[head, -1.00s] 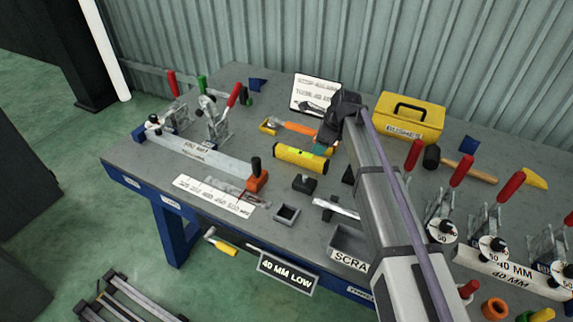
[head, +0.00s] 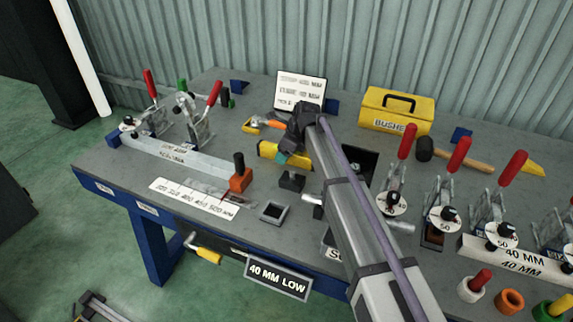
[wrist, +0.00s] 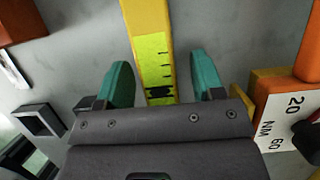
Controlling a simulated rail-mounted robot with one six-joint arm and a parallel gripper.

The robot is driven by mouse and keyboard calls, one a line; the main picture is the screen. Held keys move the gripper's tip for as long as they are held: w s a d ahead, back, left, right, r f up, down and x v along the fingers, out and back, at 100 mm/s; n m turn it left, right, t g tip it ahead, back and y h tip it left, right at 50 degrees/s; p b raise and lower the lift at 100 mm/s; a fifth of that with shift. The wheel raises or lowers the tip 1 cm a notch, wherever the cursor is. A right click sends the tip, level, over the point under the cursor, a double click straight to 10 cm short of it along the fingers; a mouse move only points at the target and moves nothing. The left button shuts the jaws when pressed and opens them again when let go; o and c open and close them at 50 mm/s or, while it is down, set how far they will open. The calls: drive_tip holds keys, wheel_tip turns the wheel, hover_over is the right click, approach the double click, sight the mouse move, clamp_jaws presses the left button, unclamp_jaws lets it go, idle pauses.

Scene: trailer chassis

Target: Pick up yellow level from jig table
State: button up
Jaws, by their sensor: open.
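The yellow level (head: 270,151) lies on the grey jig table (head: 190,225), partly hidden behind my gripper in the head view. In the wrist view the level (wrist: 146,22) runs from the top edge down between my fingers, with its bright vial window and dark marks showing. My gripper (wrist: 164,82) has two teal fingers, open, one on each side of the level with a gap to each. In the head view my gripper (head: 290,158) is over the level's right part. I cannot tell how far the fingertips are above the table.
An orange-handled tool (head: 262,123) lies just behind the level. A black block (head: 291,181) and a grey square socket (head: 272,212) stand in front. Toggle clamps with red handles (head: 459,153) stand to the right. A yellow box (head: 396,110) is at the back.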

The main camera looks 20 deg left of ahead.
drive_tip(key=shift+a+f, duration=0.2)
drive_tip(key=shift+f, duration=0.45)
drive_tip(key=shift+r, duration=0.2)
clamp_jaws()
